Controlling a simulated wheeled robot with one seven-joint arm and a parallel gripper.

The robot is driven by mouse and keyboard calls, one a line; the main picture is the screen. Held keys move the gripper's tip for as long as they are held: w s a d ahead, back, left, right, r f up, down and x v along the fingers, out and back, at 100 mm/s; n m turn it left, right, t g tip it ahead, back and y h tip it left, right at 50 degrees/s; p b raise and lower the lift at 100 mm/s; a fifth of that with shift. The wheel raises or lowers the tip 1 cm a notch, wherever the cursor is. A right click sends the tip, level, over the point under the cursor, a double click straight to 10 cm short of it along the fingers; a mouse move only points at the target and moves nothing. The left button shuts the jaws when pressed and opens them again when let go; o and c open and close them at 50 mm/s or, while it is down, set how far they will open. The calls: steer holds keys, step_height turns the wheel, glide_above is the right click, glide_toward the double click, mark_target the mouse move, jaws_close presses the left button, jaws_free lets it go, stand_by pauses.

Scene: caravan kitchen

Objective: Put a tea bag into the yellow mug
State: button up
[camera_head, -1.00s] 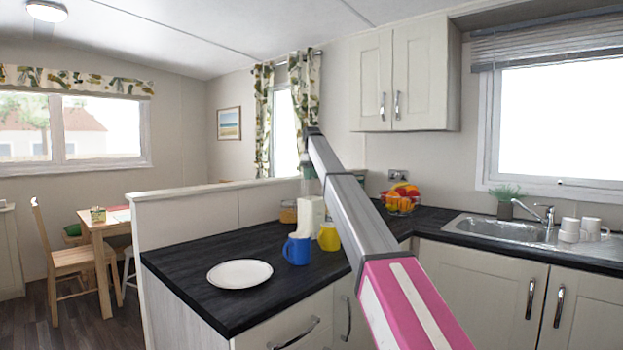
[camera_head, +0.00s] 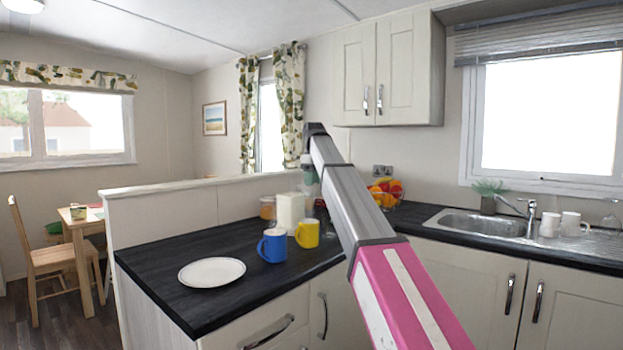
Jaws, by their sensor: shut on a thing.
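The yellow mug (camera_head: 307,235) stands upright on the dark counter, just right of the blue mug (camera_head: 272,246). My arm runs up from the lower right and bends down at its far end. My gripper (camera_head: 310,184) is small and partly hidden behind the arm, above and behind the yellow mug in the picture. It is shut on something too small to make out. I cannot pick out a tea bag anywhere. The inside of the yellow mug is hidden.
A white plate (camera_head: 212,272) lies on the counter (camera_head: 180,247). A white canister (camera_head: 290,211) and an amber jar (camera_head: 267,208) stand behind the mugs. A fruit basket (camera_head: 386,193) is behind my arm. The sink (camera_head: 478,222) is at right.

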mark_target(314, 194)
steer(key=shift+f, duration=2.85)
steer(key=o, duration=1)
steer(key=shift+c, duration=0.2)
